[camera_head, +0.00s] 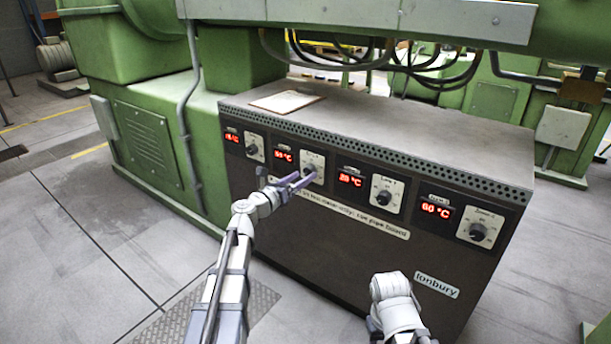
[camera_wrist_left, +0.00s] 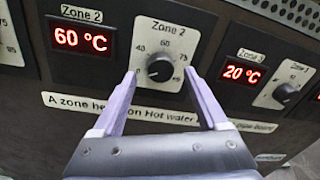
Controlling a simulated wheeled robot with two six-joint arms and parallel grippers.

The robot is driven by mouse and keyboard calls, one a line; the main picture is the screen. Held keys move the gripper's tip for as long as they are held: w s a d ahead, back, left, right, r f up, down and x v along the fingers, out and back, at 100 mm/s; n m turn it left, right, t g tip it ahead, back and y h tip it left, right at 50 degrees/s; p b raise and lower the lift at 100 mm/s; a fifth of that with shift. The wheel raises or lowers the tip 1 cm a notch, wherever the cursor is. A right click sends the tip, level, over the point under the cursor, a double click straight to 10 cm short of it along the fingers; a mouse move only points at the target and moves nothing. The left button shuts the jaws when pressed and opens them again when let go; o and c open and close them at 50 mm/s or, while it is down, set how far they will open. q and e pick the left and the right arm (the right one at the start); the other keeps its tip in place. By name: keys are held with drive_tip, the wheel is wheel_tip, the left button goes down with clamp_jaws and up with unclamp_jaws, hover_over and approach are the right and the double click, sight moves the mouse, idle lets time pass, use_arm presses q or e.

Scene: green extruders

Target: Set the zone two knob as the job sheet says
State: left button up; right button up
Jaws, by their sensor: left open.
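The zone two knob (camera_wrist_left: 160,69) is a black round knob on a light dial plate marked "Zone 2". Its red display (camera_wrist_left: 80,40) to the left reads 60 °C. My left gripper (camera_wrist_left: 160,82) is open, with its purple fingers on either side of the knob's lower part; I cannot tell whether they touch it. In the head view the left gripper (camera_head: 302,179) is at the second dial plate (camera_head: 314,158) from the left and partly covers it. A paper sheet or board (camera_head: 287,101), perhaps the job sheet, lies on the cabinet top; its text is unreadable.
The dark cabinet (camera_head: 400,255) has other knobs nearby, including the zone three knob (camera_wrist_left: 286,93) beside a 20 °C display (camera_wrist_left: 242,74). A label strip (camera_wrist_left: 120,107) runs under the dials. Cables (camera_head: 440,75) hang behind the cabinet. My right arm (camera_head: 393,295) shows at the bottom.

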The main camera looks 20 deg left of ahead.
use_arm(q)
drive_tip(key=shift+x, duration=1.25)
clamp_jaws()
